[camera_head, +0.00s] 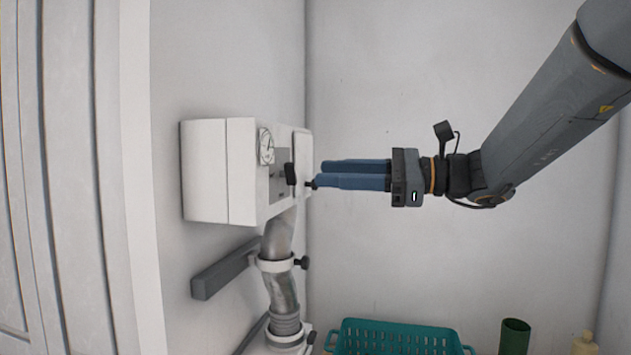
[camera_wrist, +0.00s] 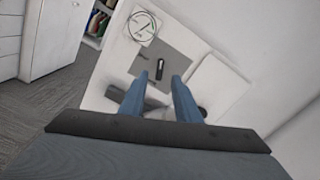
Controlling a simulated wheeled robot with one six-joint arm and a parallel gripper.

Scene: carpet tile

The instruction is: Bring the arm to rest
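My gripper (camera_head: 320,174) is raised in front of the white wall box and points left toward it. Its two blue fingers show apart in the wrist view (camera_wrist: 159,77), with nothing held between them. The white box (camera_head: 205,172) has a round dial (camera_head: 265,146) and a black lever (camera_head: 290,174) on a grey panel. In the wrist view, the lever (camera_wrist: 159,70) appears between and beyond the fingertips. A small black knob (camera_head: 311,184) shows right by the fingertips in the head view; I cannot tell whether they touch.
A silver duct (camera_head: 280,290) runs down under the box, beside a grey bar (camera_head: 225,268) on the wall. A teal basket (camera_head: 395,338), a green cup (camera_head: 514,338) and a pale bottle (camera_head: 584,345) stand below. The space right of the box around my arm is clear.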

